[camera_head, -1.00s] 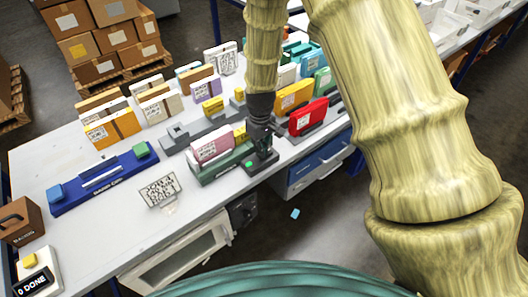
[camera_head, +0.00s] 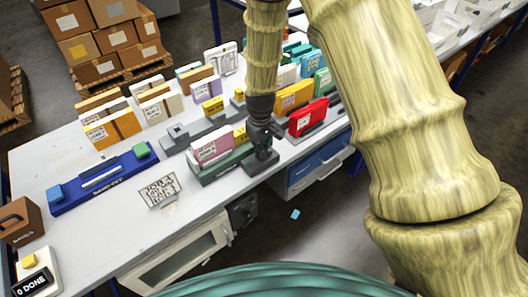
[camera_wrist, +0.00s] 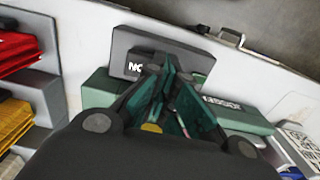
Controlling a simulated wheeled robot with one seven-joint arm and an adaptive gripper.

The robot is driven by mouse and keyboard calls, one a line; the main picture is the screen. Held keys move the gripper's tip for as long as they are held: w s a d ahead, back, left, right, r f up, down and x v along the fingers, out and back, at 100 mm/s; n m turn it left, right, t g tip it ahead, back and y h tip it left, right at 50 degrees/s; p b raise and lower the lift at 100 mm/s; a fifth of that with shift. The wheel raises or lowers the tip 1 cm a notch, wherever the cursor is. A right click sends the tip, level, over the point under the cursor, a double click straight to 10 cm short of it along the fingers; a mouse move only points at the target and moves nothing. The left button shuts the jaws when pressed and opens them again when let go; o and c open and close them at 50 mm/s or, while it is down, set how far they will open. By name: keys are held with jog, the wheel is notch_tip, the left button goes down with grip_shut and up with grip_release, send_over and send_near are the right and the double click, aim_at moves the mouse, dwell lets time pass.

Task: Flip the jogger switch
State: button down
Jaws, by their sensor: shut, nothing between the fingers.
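The jogger (camera_head: 222,167) is a long green block near the table's front edge, with a pink pack (camera_head: 212,148) on it. Its lettered side also shows in the wrist view (camera_wrist: 235,112). At its right end stands a dark grey switch box (camera_head: 262,166); in the wrist view the grey box (camera_wrist: 122,45) carries partly hidden white lettering. My gripper (camera_head: 272,133) is shut and empty, right at the top of the box. Its teal fingers (camera_wrist: 168,70) overlap the box in the wrist view and hide the lever, so its position and any contact cannot be told.
A red binder (camera_head: 308,118) stands close on the right, with a yellow one (camera_head: 294,95) behind it. A blue tray (camera_head: 105,178) and a lettered card (camera_head: 160,190) lie to the left. The white table's front edge is close to the box.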

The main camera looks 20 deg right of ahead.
jog(key=shift+r+p, duration=2.5)
jog(key=shift+r, duration=0.95)
jog(key=shift+f, duration=0.1)
jog(key=s+d+f+m+b, duration=0.2)
jog(key=s+d+f, duration=0.1)
jog(key=s+f, duration=1.35)
jog(key=s+f+m+b, duration=0.1)
jog(key=s+f, duration=0.2)
jog(key=s, duration=0.7)
jog(key=s+f+m, duration=0.1)
jog(key=s+f, duration=0.3)
jog(key=s, duration=0.5)
jog(key=shift+s+d+f+b, duration=0.3)
jog(key=shift+s+b, duration=0.1)
